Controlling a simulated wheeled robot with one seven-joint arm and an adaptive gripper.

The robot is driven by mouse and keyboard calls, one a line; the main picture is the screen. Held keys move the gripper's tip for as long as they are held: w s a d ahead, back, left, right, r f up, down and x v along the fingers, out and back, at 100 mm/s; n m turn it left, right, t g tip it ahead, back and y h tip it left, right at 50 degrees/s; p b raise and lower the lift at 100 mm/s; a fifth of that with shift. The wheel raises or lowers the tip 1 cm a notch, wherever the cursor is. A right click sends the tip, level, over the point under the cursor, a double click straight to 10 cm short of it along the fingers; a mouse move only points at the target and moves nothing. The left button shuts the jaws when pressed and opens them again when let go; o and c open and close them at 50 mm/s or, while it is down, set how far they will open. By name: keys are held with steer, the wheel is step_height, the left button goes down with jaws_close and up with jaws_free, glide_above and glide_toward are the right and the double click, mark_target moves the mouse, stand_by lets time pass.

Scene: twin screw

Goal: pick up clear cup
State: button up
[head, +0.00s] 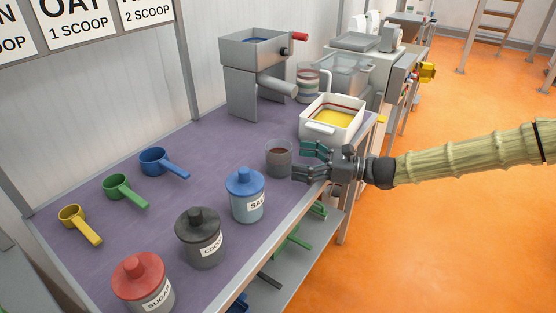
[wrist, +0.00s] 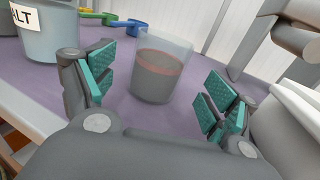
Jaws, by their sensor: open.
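In the wrist view the cup (wrist: 162,75) is ahead of and between my spread fingers, with clear space on both sides. My gripper (head: 308,160) is open and empty, reaching in from the right just beside the cup. Its teal finger pads (wrist: 158,92) face each other in the wrist view.
The blue-lidded salt jar (head: 246,196) stands left of the cup. A white bin (head: 318,128) with yellow contents is close behind my gripper. A grey machine (head: 240,88) stands farther back. Blue (head: 155,161), green (head: 117,187) and yellow (head: 73,217) scoops lie at left.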

mark_target(279, 156)
steer(key=shift+x, duration=3.2)
steer(key=c, duration=1.2)
